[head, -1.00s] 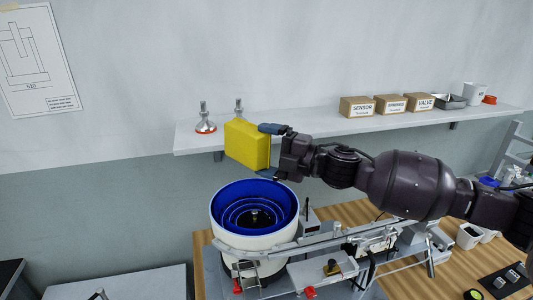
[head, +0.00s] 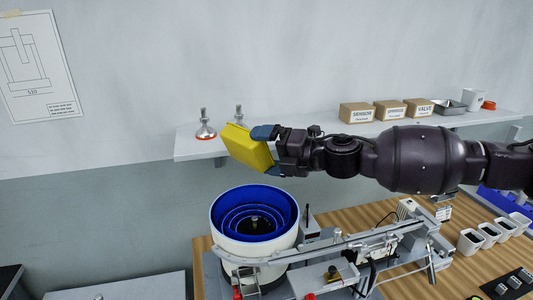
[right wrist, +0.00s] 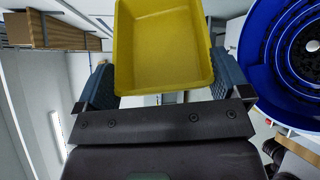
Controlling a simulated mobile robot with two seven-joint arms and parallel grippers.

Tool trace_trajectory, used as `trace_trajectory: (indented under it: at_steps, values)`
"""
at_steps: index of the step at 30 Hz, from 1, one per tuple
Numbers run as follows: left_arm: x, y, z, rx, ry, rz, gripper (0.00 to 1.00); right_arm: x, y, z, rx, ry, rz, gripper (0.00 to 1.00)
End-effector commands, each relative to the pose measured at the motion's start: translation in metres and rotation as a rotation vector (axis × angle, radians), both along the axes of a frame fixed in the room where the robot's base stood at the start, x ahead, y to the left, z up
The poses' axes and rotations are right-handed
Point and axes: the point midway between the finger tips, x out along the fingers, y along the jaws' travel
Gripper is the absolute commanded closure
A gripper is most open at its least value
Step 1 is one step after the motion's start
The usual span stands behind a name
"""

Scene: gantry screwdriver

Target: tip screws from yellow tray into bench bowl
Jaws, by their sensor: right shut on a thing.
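The yellow tray (head: 247,148) is held in the air, strongly tilted, above the bench bowl. My right gripper (head: 268,151) is shut on it, with one blue finger on each side. In the right wrist view the tray (right wrist: 163,45) shows its inside, which looks bare; no screws are visible in the part shown. The bench bowl (head: 225,232), white outside and blue with stepped rings inside, stands below the tray, apart from it. It also shows at the right of the right wrist view (right wrist: 262,75). My left gripper is out of view.
A wall shelf (head: 300,140) behind the tray carries metal feet (head: 205,125), labelled boxes (head: 390,106), a metal tray and a mug. A feeder rail (head: 345,240) runs right from the bowl. White cups (head: 470,241) stand on the wooden bench at right.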

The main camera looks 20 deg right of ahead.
Motion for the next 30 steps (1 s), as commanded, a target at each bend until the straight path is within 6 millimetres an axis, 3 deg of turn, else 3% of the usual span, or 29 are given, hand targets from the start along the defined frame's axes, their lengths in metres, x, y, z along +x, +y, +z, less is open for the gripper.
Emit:
trace_trajectory:
  at_steps: [21, 30]
  values:
    - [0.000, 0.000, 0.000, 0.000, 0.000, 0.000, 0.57, 0.000, 0.001, 0.013, -0.349, -0.202, 0.001, 0.34]
    - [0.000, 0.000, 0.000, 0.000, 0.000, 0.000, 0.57, 0.000, 0.000, 0.013, -0.381, -0.218, -0.001, 0.34]
